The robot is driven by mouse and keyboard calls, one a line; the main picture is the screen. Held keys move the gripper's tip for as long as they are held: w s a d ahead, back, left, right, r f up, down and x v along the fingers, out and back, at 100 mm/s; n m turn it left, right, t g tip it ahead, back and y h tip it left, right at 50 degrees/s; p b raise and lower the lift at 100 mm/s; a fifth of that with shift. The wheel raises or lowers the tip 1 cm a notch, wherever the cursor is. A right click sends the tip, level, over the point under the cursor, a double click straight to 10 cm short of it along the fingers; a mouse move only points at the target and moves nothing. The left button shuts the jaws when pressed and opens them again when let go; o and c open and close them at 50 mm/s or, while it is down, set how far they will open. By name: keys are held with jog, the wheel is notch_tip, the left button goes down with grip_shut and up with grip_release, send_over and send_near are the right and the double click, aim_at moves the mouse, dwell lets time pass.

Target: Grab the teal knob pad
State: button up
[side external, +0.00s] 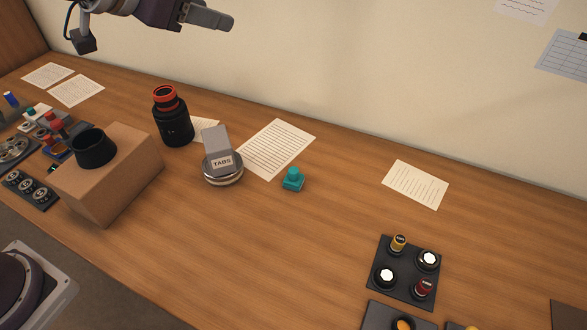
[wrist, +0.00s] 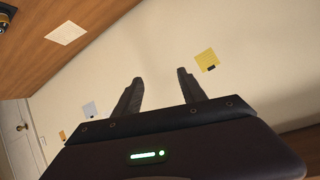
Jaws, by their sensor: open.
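The teal knob pad (side external: 293,180) sits on the wooden table, a small square base with a knob on top. It is just below a lined paper sheet and right of the round tin labelled TABS. My gripper (side external: 228,20) is high at the top of the side view, well above the table and up-left of the pad. In the wrist view my gripper (wrist: 158,82) has its two fingers apart with nothing between them, facing the wall. The wrist view does not show the pad.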

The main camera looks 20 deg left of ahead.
jog(key=w+d+f+m+h, duration=0.2)
jog(key=w+d+h, duration=0.3)
jog(key=d, duration=0.4)
jog(key=h, duration=0.1)
send_near(298, 170)
jog(key=w, duration=0.1)
jog(key=w+d, duration=0.1)
jog(key=w, duration=0.1)
jog(key=w+f, duration=0.1)
jog(key=shift+w+d, duration=0.25)
jog(key=shift+d, duration=0.15)
jog(key=x, duration=0.4)
jog(key=f+x, duration=0.1)
jog(key=x, duration=0.2)
jog(key=shift+s+d, duration=0.1)
jog(key=shift+s, duration=0.15)
jog(key=shift+w+d+f, duration=0.1)
grip_shut()
